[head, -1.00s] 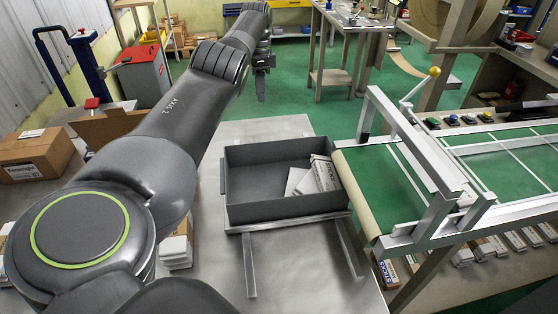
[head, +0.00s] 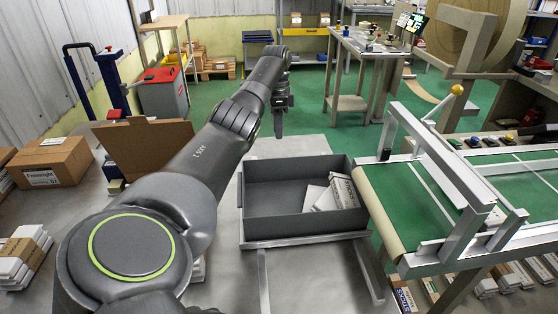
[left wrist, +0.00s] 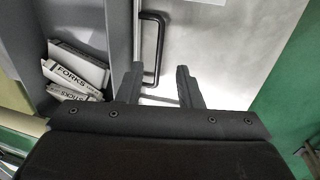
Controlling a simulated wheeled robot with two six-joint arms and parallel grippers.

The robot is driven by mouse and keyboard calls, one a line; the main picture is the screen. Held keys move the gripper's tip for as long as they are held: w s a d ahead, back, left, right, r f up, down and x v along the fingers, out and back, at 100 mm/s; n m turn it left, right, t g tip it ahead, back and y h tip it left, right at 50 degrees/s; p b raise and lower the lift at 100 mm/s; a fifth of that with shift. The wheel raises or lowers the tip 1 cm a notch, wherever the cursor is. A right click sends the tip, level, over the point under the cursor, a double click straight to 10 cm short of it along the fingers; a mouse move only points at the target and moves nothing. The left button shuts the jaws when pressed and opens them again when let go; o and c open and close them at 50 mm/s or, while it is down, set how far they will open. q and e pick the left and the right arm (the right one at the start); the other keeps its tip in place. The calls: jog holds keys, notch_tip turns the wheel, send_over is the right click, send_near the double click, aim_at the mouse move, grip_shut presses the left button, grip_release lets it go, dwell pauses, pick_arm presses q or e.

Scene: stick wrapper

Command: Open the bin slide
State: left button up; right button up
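The dark grey open-topped bin (head: 300,226) sits on metal slide rails (head: 264,285) on the steel table. White boxes (head: 337,193) lie in its right part. My left gripper (head: 279,130) is just beyond the bin's far wall, pointing down. In the left wrist view, a black bar handle (left wrist: 158,40) stands on the bin's outer side. My left gripper's two fingers (left wrist: 160,88) are apart, and the handle's near end shows between them, close to the left finger. Whether they touch is unclear. My right gripper is not in view.
A green conveyor (head: 408,205) with a white metal frame stands right of the bin. Cardboard boxes (head: 50,163) and wrapped stacks (head: 22,258) are at left. A workbench (head: 372,50) stands behind. The green floor behind the bin is clear.

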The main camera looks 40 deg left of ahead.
pick_arm(q)
jog(key=f, duration=0.3)
jog(key=s+d+f, duration=0.1)
jog(key=f, duration=0.7)
jog(key=shift+s+d+f+p, duration=0.15)
jog(key=shift+s+d+p, duration=0.05)
jog(key=shift+d+p, duration=0.15)
jog(key=shift+c, duration=0.2)
grip_shut()
